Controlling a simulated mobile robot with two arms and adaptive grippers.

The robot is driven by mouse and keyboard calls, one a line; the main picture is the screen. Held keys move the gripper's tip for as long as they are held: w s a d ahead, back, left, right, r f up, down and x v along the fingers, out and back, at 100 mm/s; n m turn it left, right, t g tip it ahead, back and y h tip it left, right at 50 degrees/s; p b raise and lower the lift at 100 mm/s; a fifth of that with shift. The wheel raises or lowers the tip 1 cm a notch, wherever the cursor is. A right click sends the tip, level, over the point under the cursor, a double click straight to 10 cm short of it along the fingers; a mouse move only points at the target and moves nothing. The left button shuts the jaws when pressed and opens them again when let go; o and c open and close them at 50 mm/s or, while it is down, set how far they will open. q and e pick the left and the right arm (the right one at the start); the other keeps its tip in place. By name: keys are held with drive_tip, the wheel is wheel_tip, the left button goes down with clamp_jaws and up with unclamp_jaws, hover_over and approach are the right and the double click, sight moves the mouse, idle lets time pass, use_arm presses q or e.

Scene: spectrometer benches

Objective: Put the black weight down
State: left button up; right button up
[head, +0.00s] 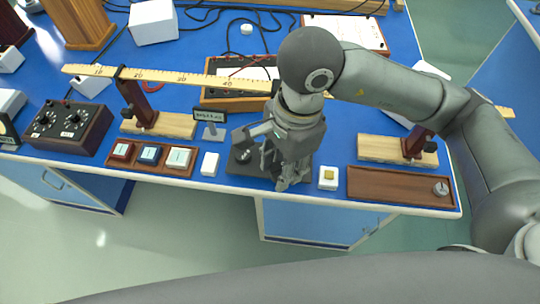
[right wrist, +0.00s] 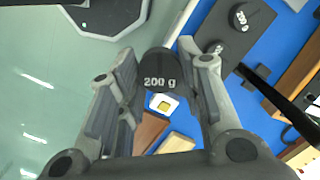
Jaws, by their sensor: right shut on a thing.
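In the right wrist view a black weight (right wrist: 160,80) marked "200 g" sits between the two fingers of my right gripper (right wrist: 162,62), which is shut on it. In the head view my right gripper (head: 284,172) points down over the front edge of the blue bench, beside a dark mat (head: 238,167). The held weight is hidden or too small to make out there. A second black weight with white lettering (right wrist: 240,17) stands on the dark mat (right wrist: 222,38) in the right wrist view. My left gripper is not in view.
Right of the mat are a small white block with a yellow top (head: 328,178) and a brown tray (head: 385,186) holding a small metal weight. To the left are a white block (head: 210,164) and a tray of coloured blocks (head: 152,172). A long ruler (head: 195,79) spans behind.

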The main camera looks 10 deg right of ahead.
drive_tip(key=s+a+r+m, duration=0.2)
drive_tip(key=a+r+m, duration=0.1)
drive_tip(key=a+m, duration=0.15)
drive_tip(key=shift+m+t, duration=0.3)
drive_tip(key=shift+m, duration=0.45)
drive_tip(key=w+d+f+p, duration=0.1)
drive_tip(key=w+d+f, duration=0.1)
drive_tip(key=d, duration=0.1)
drive_tip(key=w+d+f+p, duration=0.1)
drive_tip(key=w+d+f, duration=0.2)
drive_tip(key=w+d+f+p, duration=0.2)
drive_tip(key=w+d+f, duration=0.1)
drive_tip(key=shift+w+d+f, duration=0.2)
drive_tip(key=shift+d+f, duration=0.05)
drive_tip(key=f, duration=0.1)
drive_tip(key=f+p, duration=0.1)
drive_tip(key=f, duration=0.1)
drive_tip(key=shift+w+d+f, duration=0.25)
drive_tip(key=shift+d+f, duration=0.05)
drive_tip(key=shift+f, duration=0.25)
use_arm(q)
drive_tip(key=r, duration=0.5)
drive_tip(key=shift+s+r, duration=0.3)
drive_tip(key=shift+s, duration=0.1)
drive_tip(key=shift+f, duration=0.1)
